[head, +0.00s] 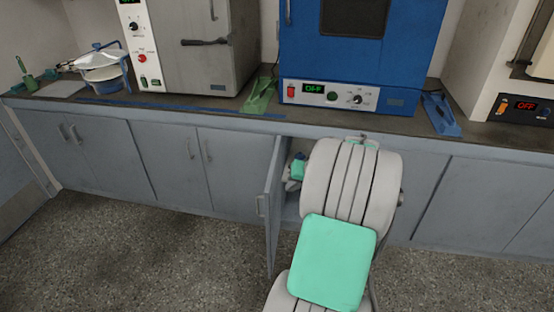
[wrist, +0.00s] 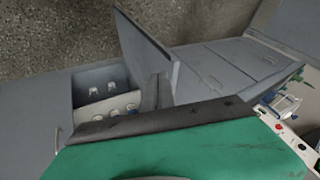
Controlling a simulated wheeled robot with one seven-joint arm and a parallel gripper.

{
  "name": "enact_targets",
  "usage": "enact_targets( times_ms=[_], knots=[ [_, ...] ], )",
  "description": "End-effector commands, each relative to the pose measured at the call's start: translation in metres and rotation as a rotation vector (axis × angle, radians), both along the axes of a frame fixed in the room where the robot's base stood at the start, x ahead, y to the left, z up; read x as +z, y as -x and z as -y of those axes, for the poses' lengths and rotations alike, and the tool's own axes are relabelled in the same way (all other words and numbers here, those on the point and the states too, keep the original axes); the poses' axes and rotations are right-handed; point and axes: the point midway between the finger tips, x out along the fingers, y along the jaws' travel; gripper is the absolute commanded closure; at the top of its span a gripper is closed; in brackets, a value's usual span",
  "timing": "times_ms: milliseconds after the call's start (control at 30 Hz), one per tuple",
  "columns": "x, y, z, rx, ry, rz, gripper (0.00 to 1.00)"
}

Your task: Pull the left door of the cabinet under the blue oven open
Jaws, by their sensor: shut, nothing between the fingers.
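The left door (head: 273,205) of the cabinet under the blue oven (head: 335,55) stands swung well out from the cabinet front, with its handle (head: 261,206) on the outer face. In the wrist view the same door (wrist: 143,45) juts out beside the open compartment. My gripper (wrist: 155,93) is shut and empty, at the opening close to the door's inner side; I cannot tell whether it touches the door. In the head view, my arm hides most of the opening and the fingertips are unclear.
Several pale objects with knobs (wrist: 110,105) sit inside the compartment. Closed grey cabinets (head: 90,150) run to the left. Green (head: 259,97) and blue (head: 440,113) stands are on the counter beside the oven. The speckled floor (head: 150,255) in front is clear on the left.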

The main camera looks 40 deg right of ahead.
Motion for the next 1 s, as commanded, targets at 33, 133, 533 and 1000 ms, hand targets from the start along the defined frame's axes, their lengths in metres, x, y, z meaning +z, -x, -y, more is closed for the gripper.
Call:
enact_targets(
  times_ms=[33,133,533,1000],
  knots=[
    [0.014,0.008,0.018,-0.032,-0.010,0.018,1.00],
    [0.012,0.013,0.032,-0.055,-0.015,0.041,1.00],
    [-0.048,-0.029,0.030,-0.054,-0.014,0.042,1.00],
    [-0.068,-0.076,0.004,-0.056,-0.010,0.043,1.00]
  ],
)
